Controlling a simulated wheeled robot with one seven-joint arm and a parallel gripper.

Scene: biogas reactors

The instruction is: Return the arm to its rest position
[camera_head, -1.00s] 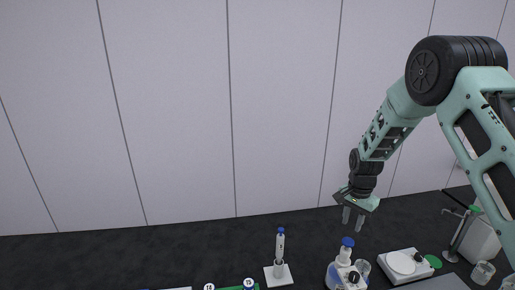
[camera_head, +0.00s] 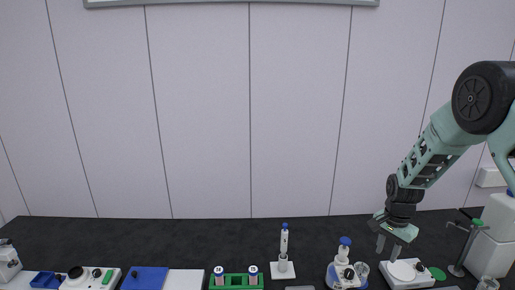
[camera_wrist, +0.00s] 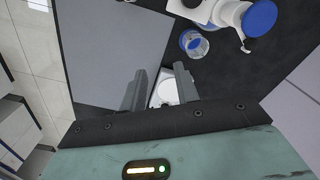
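My arm reaches in from the right edge in the head view, bent at a large black joint, with its forearm slanting down to the left. My gripper (camera_head: 389,246) hangs at its end, above the bench near a white round-topped device. In the wrist view my gripper (camera_wrist: 160,88) shows two grey fingers spread apart, with nothing held between them. A white round plate (camera_wrist: 168,92) shows beyond the gap between the fingers.
The dark bench (camera_head: 130,237) runs along a panelled wall. Near my gripper are a blue-and-white dispenser (camera_head: 343,270), a glass beaker (camera_head: 361,271), the white plate device (camera_head: 404,272) and a metal stand (camera_head: 465,250). A pipette on a stand (camera_head: 284,250) and a green rack (camera_head: 236,280) stand left.

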